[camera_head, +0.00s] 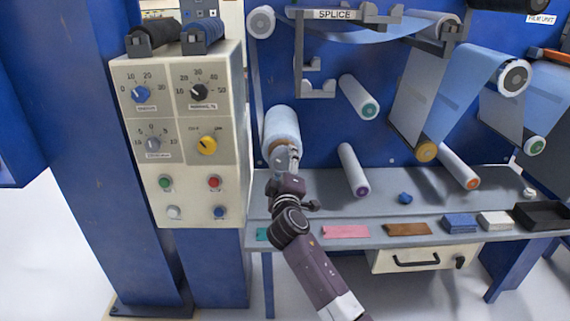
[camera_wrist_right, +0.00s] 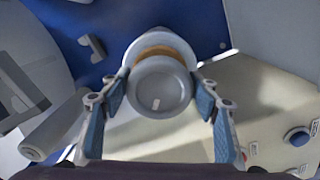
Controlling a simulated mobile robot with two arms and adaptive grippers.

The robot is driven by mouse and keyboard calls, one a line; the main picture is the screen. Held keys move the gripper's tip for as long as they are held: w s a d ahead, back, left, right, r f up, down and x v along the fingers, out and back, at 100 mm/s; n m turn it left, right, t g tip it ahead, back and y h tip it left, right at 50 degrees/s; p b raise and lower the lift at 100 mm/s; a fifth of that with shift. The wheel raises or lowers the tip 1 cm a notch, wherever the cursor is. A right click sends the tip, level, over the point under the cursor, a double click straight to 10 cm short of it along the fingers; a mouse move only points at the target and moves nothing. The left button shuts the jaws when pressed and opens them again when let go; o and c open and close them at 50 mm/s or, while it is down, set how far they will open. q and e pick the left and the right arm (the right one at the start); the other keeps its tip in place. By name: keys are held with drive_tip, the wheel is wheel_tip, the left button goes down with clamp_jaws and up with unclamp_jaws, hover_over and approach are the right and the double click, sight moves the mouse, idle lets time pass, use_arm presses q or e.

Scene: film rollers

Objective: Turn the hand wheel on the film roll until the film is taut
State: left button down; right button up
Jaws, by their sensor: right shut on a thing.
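The film roll (camera_head: 283,125) is a pale blue-white cylinder on the blue panel, beside the control box, with an orange-brown ring at its near end. In the right wrist view its round grey hand wheel (camera_wrist_right: 160,88) faces me, in front of the ring. My right gripper (camera_head: 287,163) is at this end; in the wrist view its two blue-padded fingers (camera_wrist_right: 160,99) are shut on the wheel's left and right sides. In the head view the gripper hides most of the wheel. Blue translucent film (camera_head: 460,75) hangs between rollers at the upper right. My left gripper is out of view.
The cream control box (camera_head: 190,150) with dials and buttons stands close left of the roll. White rollers (camera_head: 353,170) stick out to the right. The grey shelf (camera_head: 300,237) below holds pink and brown strips, small boxes and a black tray (camera_head: 543,216).

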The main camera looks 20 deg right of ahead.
drive_tip(key=o, duration=1.2)
drive_tip(key=shift+a, duration=0.1)
drive_tip(key=shift+c, duration=0.2)
drive_tip(key=shift+s, duration=0.1)
drive_tip(key=shift+s+a+f, duration=0.1)
drive_tip(key=shift+s, duration=0.25)
drive_tip(key=v, duration=1.1)
